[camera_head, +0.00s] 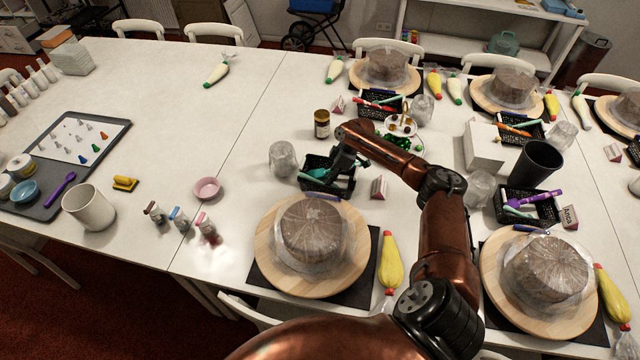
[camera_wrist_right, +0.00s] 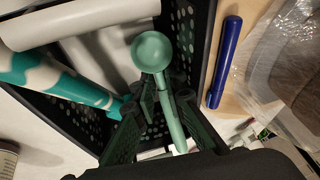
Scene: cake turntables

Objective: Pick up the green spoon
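The green spoon (camera_wrist_right: 152,52) shows in the right wrist view with its round bowl up and its handle running down between my right fingers. My right gripper (camera_wrist_right: 158,88) has its fingertips close on both sides of the handle, near the bowl, and looks shut on it. In the head view my right gripper (camera_head: 343,161) is down at the black basket (camera_head: 342,190), and the arm hides part of it. The basket's perforated wall also shows in the wrist view (camera_wrist_right: 190,25). My left gripper is not in view.
A teal-and-white striped tube (camera_wrist_right: 60,78) and a white roll (camera_wrist_right: 75,20) lie in the basket. A blue pen (camera_wrist_right: 224,62) is outside it. A wrapped cake (camera_head: 312,232) on a turntable stands in front, a wrapped cup (camera_head: 283,160) left, and a small carton (camera_head: 378,187) right.

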